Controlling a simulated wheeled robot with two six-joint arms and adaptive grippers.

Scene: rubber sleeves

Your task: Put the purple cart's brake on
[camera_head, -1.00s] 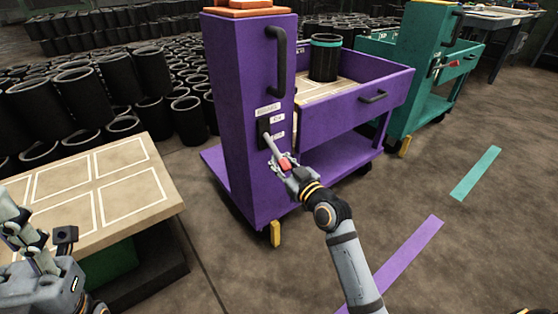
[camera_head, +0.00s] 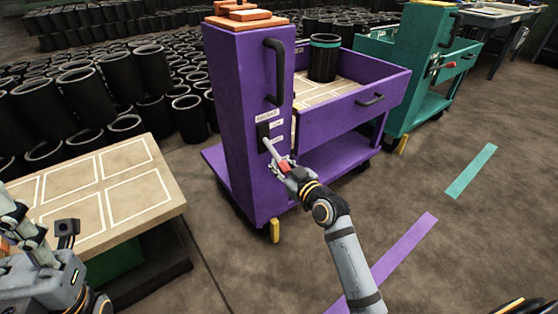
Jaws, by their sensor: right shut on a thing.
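The purple cart (camera_head: 236,110) stands in the middle of the camera_head view. Its tall front column carries a dark brake slot (camera_head: 263,131) with small white labels beside it. A pale brake lever (camera_head: 270,150) with a red grip sticks out of the slot and slants down to the right. My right gripper (camera_head: 283,166) is shut on the lever at its red end, and the fingers partly hide that end. The label words are too small to read surely. My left gripper (camera_head: 25,232) is at the left edge, over the near table, partly cut off; its jaw state is unclear.
A beige-topped table (camera_head: 120,160) stands at lower left. A black sleeve (camera_head: 322,62) stands in the purple cart's tray. A teal cart (camera_head: 417,60) stands behind at right. Many black sleeves fill the back left. Floor with purple (camera_head: 395,258) and teal tape is clear at right.

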